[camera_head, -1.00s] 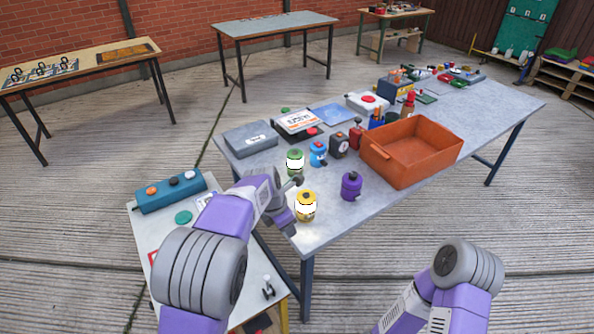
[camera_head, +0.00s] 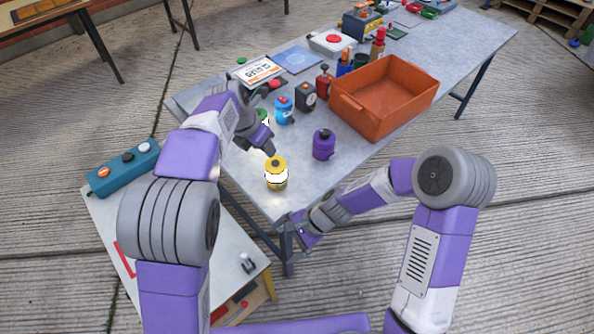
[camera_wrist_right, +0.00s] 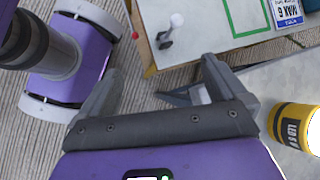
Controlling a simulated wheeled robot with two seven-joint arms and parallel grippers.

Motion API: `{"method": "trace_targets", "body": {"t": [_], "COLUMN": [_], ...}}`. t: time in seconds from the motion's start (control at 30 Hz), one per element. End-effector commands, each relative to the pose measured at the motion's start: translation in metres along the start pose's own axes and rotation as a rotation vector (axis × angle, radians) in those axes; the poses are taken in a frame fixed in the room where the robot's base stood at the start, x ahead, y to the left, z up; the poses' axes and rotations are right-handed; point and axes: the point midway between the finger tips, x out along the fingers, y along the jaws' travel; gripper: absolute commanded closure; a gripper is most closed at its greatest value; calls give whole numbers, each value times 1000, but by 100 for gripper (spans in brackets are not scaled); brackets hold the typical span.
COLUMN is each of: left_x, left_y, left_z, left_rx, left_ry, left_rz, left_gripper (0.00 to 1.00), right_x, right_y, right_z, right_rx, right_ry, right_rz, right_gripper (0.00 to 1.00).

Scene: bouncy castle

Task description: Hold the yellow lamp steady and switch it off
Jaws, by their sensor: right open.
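My right gripper (camera_head: 293,236) is open and empty, in front of the table edge and below the lamp. Its spread fingers show in the right wrist view (camera_wrist_right: 157,86), with the lamp outside them.
A purple canister (camera_head: 323,144) stands right of the lamp; a blue one (camera_head: 284,110) is behind. A green one (camera_head: 263,117) is partly hidden by my left gripper. An orange bin (camera_head: 385,95) is further right. A low side table (camera_head: 187,234) holds a teal button box (camera_head: 123,168).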

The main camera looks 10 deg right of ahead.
Motion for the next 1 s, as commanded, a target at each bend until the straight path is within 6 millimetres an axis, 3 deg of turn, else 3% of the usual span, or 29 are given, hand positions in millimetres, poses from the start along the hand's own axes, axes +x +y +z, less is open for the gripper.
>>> {"method": "trace_targets", "body": {"t": [0.1,0.3,0.4,0.6,1.0], "left_x": [0,0,0,0,0], "left_y": [0,0,0,0,0], "left_z": [0,0,0,0,0], "left_rx": [0,0,0,0,0], "left_ry": [0,0,0,0,0], "left_rz": [0,0,0,0,0], "left_gripper": [57,57,57,57,57], "right_x": [-36,-114,-112,-96,-53], "right_y": [-51,-122,-142,-154,-180], "right_z": [-10,-27,-59,-93,-92], "right_rx": [293,679,748,757,757], "right_ry": [-119,-384,-415,-376,-368], "right_rz": [-122,-299,-393,-486,-498], "right_gripper": [1,1,1,1,1]}}
